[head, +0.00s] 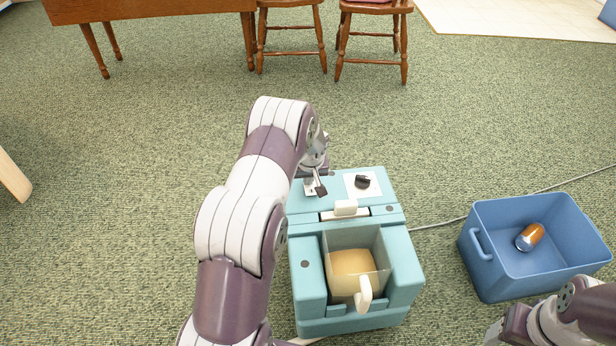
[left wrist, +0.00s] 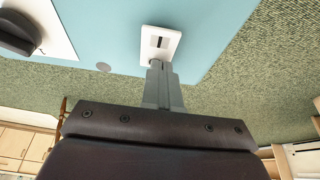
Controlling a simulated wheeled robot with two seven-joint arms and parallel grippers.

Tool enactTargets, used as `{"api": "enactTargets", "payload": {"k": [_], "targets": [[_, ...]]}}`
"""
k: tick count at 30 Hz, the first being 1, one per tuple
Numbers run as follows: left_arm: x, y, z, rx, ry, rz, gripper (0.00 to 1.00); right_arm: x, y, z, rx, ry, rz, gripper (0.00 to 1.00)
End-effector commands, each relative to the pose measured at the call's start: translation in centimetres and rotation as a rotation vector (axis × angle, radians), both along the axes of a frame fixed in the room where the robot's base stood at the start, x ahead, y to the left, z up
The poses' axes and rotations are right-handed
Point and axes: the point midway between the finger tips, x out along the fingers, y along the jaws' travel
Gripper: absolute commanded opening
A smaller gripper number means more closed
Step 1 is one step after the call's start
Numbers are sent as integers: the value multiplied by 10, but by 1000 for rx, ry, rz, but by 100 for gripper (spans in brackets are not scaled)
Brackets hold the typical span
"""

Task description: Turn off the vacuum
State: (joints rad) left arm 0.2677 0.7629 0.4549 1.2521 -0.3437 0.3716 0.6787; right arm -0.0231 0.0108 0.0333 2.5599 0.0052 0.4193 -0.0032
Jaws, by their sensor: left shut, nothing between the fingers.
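The vacuum (head: 305,290) is a teal box-shaped machine on the carpet, with a clear-fronted bin at its front. On its top are a black dial on a white square (head: 362,183) and a small white switch plate (head: 309,187) with a dark slot. The switch plate also shows in the left wrist view (left wrist: 160,45), with the dial (left wrist: 18,32) at upper left. My left gripper (head: 320,190) is shut and empty, its tips at the lower edge of the plate; I cannot tell whether they touch. My right arm shows at lower right; its fingers are not clear.
A blue bin (head: 490,270) holding an orange and silver object (head: 530,236) stands right of the vacuum. A grey cord (head: 440,224) runs right across the carpet. A wooden table (head: 150,10) and chairs (head: 372,12) stand at the back. Carpet between is clear.

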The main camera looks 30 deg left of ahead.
Motion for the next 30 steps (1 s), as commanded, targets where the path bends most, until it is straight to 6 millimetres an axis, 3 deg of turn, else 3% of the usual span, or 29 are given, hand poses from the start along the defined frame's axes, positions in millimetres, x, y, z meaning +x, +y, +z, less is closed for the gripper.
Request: {"api": "enactTargets", "payload": {"k": [23, 26, 30], "targets": [[-14, -10, 1, -1, 4, 1, 0, 0, 0, -1, 0, 0, 0, 62], [-14, -9, 8, -1, 3, 0, 0, 0, 0, 5, 0, 0, 0, 62], [-13, -7, 37, -1, 3, -2, 0, 0, 0, 32, 0, 0, 0, 62]]}}
